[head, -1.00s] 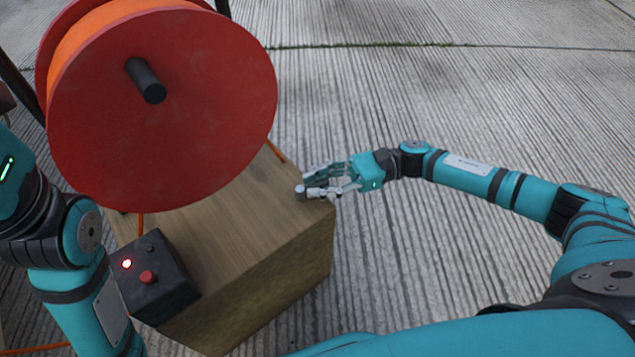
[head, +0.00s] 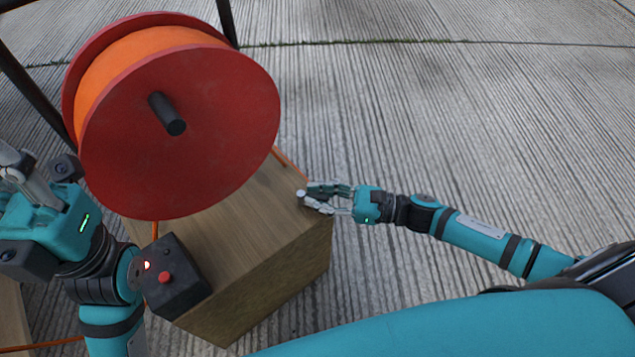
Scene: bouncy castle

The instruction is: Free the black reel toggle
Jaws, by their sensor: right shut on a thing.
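A red reel (head: 200,130) wound with orange line (head: 150,55) stands over a wooden box (head: 225,225), with a black peg (head: 167,114) sticking out of its face. A black control box (head: 180,282) on the near left of the wooden box carries a lit white-red lamp, a red button (head: 165,278) and a small dark knob (head: 166,252). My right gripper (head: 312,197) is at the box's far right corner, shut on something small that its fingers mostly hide. My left gripper (head: 22,172) is at the left edge, partly cut off; its jaw state is unclear.
Orange line (head: 290,165) runs along the box's far edge, and more (head: 50,345) lies at bottom left. Dark frame bars (head: 228,22) stand behind the reel. The grooved concrete floor (head: 430,110) to the right is clear.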

